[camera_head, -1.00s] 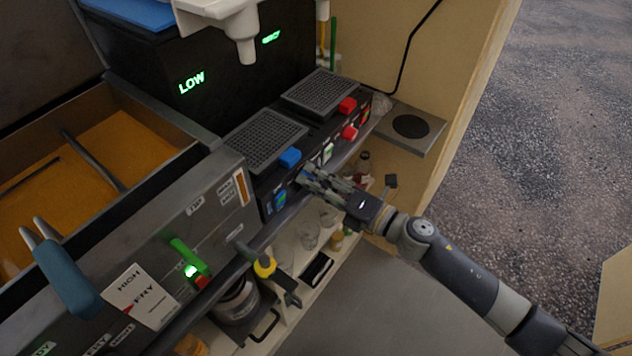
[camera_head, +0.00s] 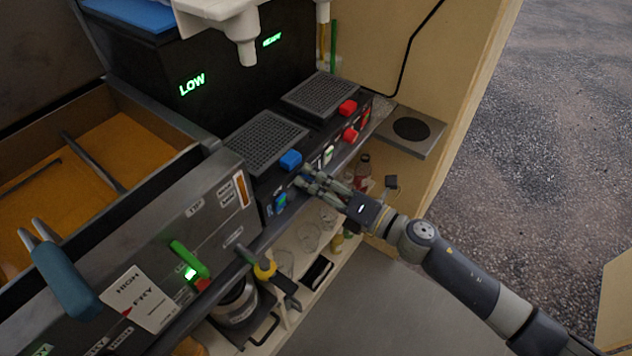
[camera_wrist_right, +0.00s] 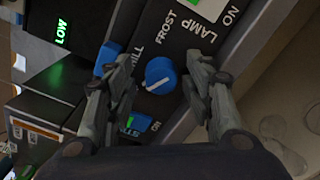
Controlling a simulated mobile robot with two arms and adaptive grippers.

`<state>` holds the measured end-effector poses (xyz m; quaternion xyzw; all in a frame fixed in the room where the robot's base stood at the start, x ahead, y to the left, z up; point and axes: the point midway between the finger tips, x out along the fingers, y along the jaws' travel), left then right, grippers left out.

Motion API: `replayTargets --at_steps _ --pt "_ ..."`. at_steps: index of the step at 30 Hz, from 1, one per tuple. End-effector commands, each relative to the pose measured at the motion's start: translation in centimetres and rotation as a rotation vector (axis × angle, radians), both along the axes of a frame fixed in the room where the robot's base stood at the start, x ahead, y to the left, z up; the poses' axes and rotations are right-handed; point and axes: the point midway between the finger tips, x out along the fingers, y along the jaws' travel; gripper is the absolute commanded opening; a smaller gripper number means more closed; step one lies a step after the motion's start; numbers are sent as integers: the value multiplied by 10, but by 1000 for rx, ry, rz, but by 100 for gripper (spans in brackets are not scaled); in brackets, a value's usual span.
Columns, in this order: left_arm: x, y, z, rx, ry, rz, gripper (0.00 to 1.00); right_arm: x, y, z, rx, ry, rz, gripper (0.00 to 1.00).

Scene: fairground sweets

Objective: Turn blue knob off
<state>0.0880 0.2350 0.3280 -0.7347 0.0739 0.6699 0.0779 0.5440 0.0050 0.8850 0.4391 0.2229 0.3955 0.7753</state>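The blue knob (camera_wrist_right: 160,76) is on the dark front panel in the right wrist view. A pale pointer line on it slants to the lower left. Labels reading FROST and partly covered "ILL" are beside it. My right gripper (camera_wrist_right: 155,75) is open, with one finger on each side of the knob; I cannot tell whether they touch it. In the head view my right gripper (camera_head: 304,177) reaches the panel from the right, and its fingers largely hide the knob. My left gripper is not in view.
A blue button block (camera_head: 290,159) sits on the panel edge above the knob, with a lit blue-green switch (camera_head: 281,200) to the left. Red blocks (camera_head: 348,107) are farther right. A fryer with a green lever (camera_head: 188,258) stands left. A shelf with glasses lies below.

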Motion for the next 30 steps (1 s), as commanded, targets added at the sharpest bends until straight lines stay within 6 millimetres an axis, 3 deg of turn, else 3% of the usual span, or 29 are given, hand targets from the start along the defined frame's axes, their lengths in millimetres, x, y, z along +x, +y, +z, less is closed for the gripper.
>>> replayTargets --at_steps 8,21,30 --pt "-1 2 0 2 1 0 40 -2 -4 -3 -2 4 -1 50" --pt "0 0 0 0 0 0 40 -37 -51 -2 0 4 -2 50" --pt "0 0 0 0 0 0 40 -47 -65 -1 -1 1 -1 50"
